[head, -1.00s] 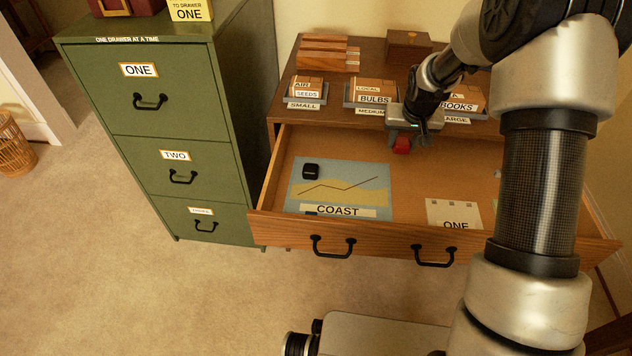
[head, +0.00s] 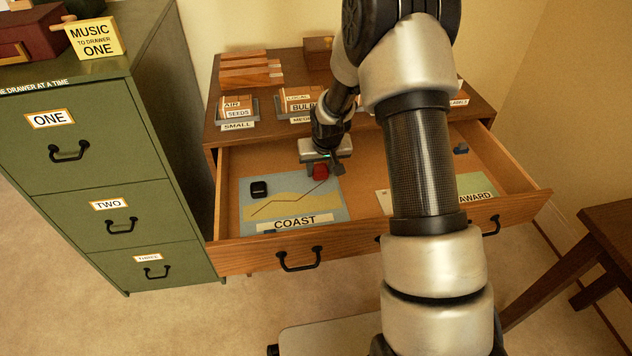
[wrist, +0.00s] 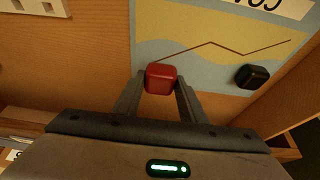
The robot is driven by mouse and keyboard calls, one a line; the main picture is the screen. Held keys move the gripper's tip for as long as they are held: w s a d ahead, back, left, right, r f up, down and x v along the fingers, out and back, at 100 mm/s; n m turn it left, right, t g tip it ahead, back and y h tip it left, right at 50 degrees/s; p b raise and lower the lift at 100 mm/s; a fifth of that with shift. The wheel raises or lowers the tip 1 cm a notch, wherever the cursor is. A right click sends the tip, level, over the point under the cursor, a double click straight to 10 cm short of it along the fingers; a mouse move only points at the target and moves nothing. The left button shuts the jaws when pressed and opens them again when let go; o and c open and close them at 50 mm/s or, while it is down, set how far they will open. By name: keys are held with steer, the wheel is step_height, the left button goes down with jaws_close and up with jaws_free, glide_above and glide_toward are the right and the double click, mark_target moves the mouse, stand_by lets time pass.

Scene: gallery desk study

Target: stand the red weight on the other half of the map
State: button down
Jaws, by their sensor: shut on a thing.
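The map (head: 291,204), blue and tan with a dark line and the label COAST, lies in the open desk drawer. A black weight (head: 259,189) stands on its left half in the head view; it also shows at the right in the wrist view (wrist: 252,77). My gripper (head: 320,166) is shut on the red weight (head: 320,173), at the map's far right corner in the head view. In the wrist view the red weight (wrist: 160,79) sits between the fingertips, over the map's edge. I cannot tell whether it touches the map.
The drawer's front panel (head: 250,255) and walls surround the map. A card (head: 475,190) marked AWARD lies at the drawer's right, partly behind my arm. Labelled trays (head: 237,112) stand on the desk top behind. A green cabinet (head: 110,180) stands at the left, a dark table (head: 610,235) at the right.

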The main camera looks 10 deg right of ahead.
mark_target(320, 178)
steer(key=shift+f+b, duration=0.4)
steer(key=shift+f, duration=1.5)
steer(key=shift+f, duration=0.15)
steer(key=c, duration=1.1)
jaws_free()
